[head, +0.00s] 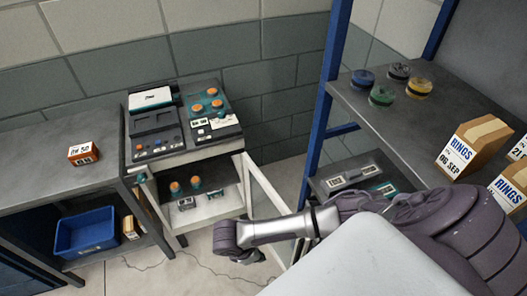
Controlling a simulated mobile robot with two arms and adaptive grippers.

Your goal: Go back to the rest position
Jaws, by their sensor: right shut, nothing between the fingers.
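My right arm comes in from the lower right and reaches left across the lower middle of the head view. Its far end, with my right gripper (242,254), hangs over the floor just below the cabinet with the open door. The gripper is small and dark here; it is shut and holds nothing. My left gripper is not in view.
The open cabinet door (267,205) stands close beside my right arm. A control unit (155,122) sits on top. At left, a bench (40,150) bears a small orange box (83,154), with a blue bin (86,232) below. Shelves (345,93) with boxes (473,148) stand right.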

